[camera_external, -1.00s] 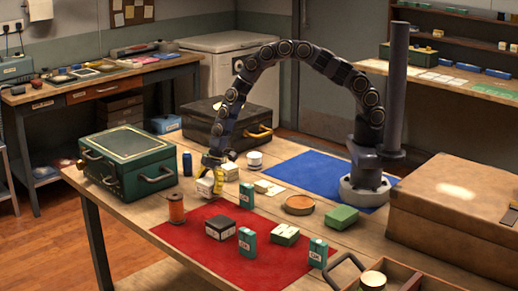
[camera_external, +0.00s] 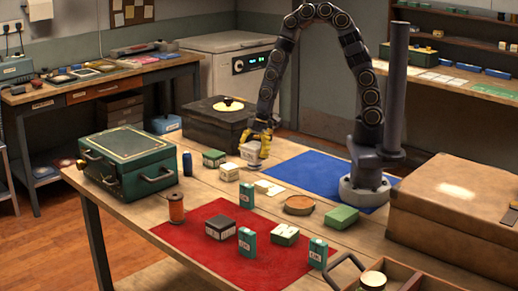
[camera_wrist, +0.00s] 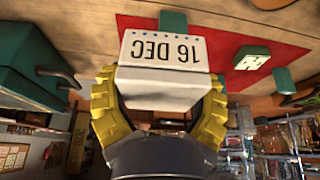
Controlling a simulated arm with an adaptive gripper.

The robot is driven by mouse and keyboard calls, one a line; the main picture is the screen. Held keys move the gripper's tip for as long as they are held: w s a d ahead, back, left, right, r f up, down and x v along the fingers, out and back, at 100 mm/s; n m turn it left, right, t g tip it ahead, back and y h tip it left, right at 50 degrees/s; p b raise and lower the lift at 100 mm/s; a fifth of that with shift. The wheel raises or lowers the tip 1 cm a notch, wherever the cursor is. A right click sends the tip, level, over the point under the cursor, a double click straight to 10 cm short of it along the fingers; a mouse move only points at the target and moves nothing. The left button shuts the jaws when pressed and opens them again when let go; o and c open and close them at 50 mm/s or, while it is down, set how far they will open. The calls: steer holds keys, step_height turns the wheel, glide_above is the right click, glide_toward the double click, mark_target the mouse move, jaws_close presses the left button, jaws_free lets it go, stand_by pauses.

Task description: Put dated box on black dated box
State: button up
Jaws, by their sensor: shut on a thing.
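My gripper (camera_external: 262,141) has its yellow fingers shut on a small white dated box (camera_external: 250,151), held above the wooden table near the middle. In the wrist view the dated box (camera_wrist: 163,62) sits between both yellow fingers (camera_wrist: 160,110), its label reading "16 DEC" upside down. The black dated box (camera_external: 220,227), with a dark top and pale label, rests on the red mat (camera_external: 185,232), to the front left of my gripper and apart from it. I cannot make it out in the wrist view.
Teal boxes (camera_external: 246,242) stand near the black dated box. An orange spool (camera_external: 176,209) and green case (camera_external: 128,160) are left. The blue mat (camera_external: 310,176) has free room.

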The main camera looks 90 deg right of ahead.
steer(key=s+a+r+n+g, duration=0.1)
steer(key=s+a+r+n, duration=0.1)
steer(key=a, duration=0.6)
steer(key=s+a+r+n, duration=0.1)
steer(key=a+r+n, duration=0.15)
steer(key=a, duration=0.45)
glide_above(218, 224)
steer(key=shift+m+y, duration=0.25)
steer(key=shift+y, duration=0.05)
steer(key=f, duration=0.9)
steer(key=shift+s+d+f, duration=0.25)
steer(key=shift+d, duration=0.15)
steer(key=shift+w+f, duration=0.1)
steer(key=shift+f, duration=1.6)
steer(key=o, duration=1.2)
steer(key=shift+f, duration=0.1)
